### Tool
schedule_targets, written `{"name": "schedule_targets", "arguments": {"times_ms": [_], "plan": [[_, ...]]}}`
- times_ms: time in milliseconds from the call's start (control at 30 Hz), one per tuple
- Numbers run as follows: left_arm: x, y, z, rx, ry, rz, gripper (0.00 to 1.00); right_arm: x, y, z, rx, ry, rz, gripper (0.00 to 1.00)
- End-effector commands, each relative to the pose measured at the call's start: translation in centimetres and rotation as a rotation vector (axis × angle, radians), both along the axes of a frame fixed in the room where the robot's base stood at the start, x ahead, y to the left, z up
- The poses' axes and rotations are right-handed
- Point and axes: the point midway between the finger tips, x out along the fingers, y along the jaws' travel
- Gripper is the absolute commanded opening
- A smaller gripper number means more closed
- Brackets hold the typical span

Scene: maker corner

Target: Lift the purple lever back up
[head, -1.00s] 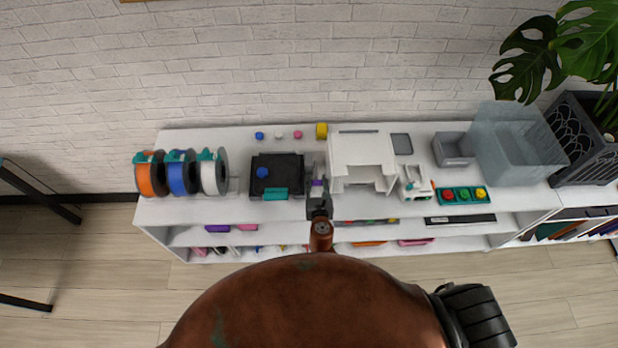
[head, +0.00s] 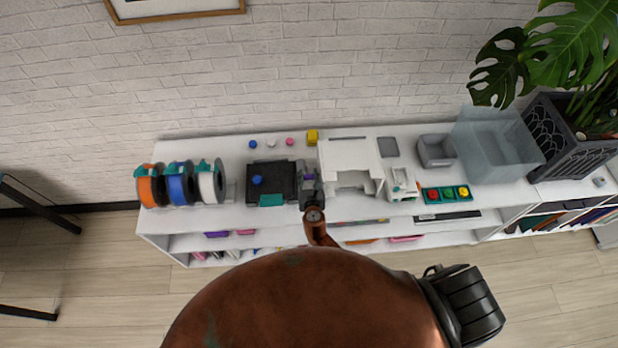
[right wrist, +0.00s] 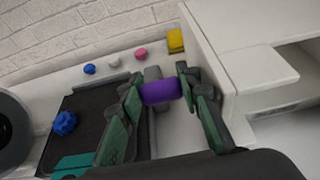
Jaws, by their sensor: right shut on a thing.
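The purple lever (right wrist: 160,92) shows in the middle of the right wrist view, its purple grip lying across between my right fingers. My right gripper (right wrist: 158,98) is shut on it, one green-and-black finger at each end. In the head view my right gripper (head: 311,190) stands over the white shelf top, between the black plate and the white machine. Only a little of the purple lever (head: 309,176) shows there. A grey part (right wrist: 152,73) is just behind the lever; the lever's lower end is hidden. My left gripper is not in view.
A black plate with a blue knob (head: 257,180) lies close on the left. A white machine (head: 348,152) stands close on the right. A yellow block (head: 312,136) and small coloured knobs are behind. Spools (head: 180,185) stand far left; a button box (head: 446,194) is at right.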

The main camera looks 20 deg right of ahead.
Motion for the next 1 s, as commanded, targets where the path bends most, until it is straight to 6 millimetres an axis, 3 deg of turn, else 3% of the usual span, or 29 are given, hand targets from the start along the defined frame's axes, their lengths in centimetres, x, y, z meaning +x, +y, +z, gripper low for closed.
{"name": "schedule_targets", "arguments": {"times_ms": [533, 567, 667, 1000], "plan": [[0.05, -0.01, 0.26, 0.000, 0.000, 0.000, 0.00, 0.54, -0.17, 0.69, -0.002, -0.008, -0.001, 0.00], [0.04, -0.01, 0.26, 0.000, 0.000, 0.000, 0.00, 0.54, -0.17, 0.70, -0.002, -0.008, -0.001, 0.33], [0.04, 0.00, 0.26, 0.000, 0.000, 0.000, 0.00, 0.46, -0.15, 0.58, -0.002, -0.006, -0.001, 0.39], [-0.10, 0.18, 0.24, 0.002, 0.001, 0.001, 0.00, -0.07, 0.05, 0.40, 0.001, -0.001, 0.000, 0.39]]}}
